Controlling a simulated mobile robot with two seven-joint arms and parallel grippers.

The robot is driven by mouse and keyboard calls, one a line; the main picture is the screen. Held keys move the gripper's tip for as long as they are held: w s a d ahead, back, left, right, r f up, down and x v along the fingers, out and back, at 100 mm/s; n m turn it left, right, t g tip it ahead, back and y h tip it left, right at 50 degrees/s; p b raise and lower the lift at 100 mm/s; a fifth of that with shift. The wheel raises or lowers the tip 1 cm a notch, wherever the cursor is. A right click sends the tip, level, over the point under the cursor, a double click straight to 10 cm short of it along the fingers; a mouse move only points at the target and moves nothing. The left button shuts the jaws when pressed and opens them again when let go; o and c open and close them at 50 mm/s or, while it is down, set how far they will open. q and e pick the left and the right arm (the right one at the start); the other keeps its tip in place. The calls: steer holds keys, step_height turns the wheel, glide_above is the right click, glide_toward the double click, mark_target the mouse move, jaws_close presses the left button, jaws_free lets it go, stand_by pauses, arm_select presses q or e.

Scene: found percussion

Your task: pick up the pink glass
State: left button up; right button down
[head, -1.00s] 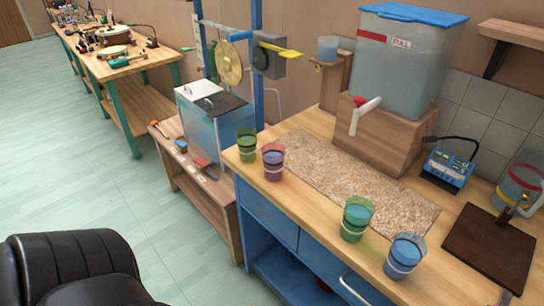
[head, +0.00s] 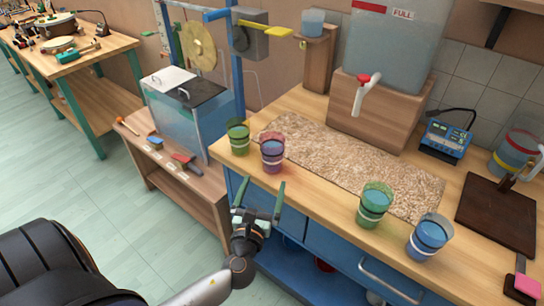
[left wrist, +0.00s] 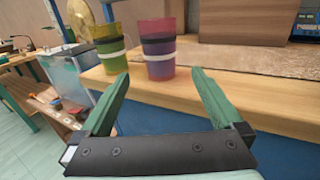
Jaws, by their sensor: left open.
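The pink glass (head: 272,152) stands upright near the left end of the wooden counter, with a pale band around it and dark contents. It also shows in the left wrist view (left wrist: 158,50), above and beyond the open fingers. My left gripper (head: 260,200) is open and empty, in front of the counter edge and below the pink glass, apart from it. Its green fingers (left wrist: 158,95) spread wide in the left wrist view. A green glass (head: 238,136) stands just left of the pink one. My right gripper is not in view.
Another green glass (head: 375,204) and a blue glass (head: 428,237) stand farther right on the counter (head: 310,205). A speckled mat (head: 350,170) lies behind the glasses. A low bench with a clear tank (head: 185,115) stands to the left.

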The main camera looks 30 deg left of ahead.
mark_target(270, 162)
arm_select(q)
steer(key=p+x, duration=0.1)
steer(key=x, duration=1)
steer(key=shift+w+a+r, duration=0.1)
steer(key=shift+w+r, duration=0.05)
steer(key=shift+w, duration=0.1)
steer(key=shift+c, duration=0.2)
steer(key=shift+r, duration=0.1)
jaws_close()
